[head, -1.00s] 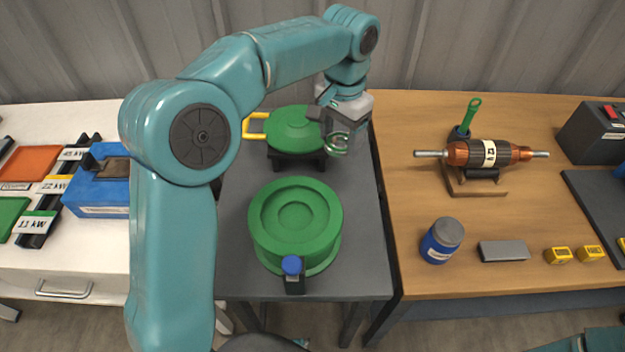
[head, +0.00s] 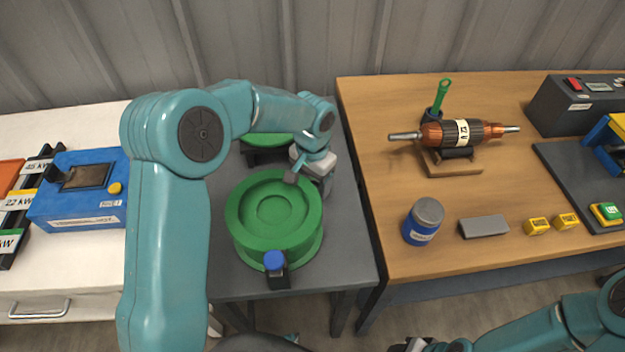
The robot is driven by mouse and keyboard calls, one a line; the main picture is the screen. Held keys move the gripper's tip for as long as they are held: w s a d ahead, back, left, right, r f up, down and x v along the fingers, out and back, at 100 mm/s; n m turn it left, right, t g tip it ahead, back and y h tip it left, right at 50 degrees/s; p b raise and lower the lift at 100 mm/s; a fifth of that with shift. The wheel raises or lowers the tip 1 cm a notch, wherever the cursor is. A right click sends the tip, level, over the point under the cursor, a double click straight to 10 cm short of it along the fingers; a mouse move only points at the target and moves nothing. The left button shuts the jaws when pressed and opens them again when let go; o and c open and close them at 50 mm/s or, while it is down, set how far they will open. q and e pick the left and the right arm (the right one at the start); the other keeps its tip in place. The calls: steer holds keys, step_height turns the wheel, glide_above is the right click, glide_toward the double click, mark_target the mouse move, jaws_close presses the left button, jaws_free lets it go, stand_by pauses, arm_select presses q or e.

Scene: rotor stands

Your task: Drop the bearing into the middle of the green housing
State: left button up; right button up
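The green housing (head: 245,222) is a broad round body with a stepped recess in its top, on the grey table between the two benches. My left gripper (head: 303,184) is low at the housing's back right edge, pointing down; one dark finger shows over the rim. No bearing can be made out now; the gripper body may hide it, and the finger gap is not clear. My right gripper (head: 414,346) is at the bottom edge, mostly cut off.
A blue-capped post (head: 276,264) stands at the housing's front. A green part on a black stand (head: 265,157) is behind, partly covered by my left arm. The wooden bench (head: 385,190) at right holds a rotor (head: 460,133) and a blue jar (head: 424,222).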

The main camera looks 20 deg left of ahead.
arm_select(q)
steer(key=shift+d+r, duration=0.1)
steer(key=shift+f, duration=0.2)
steer(key=o, duration=1.2)
steer(key=shift+r, duration=0.1)
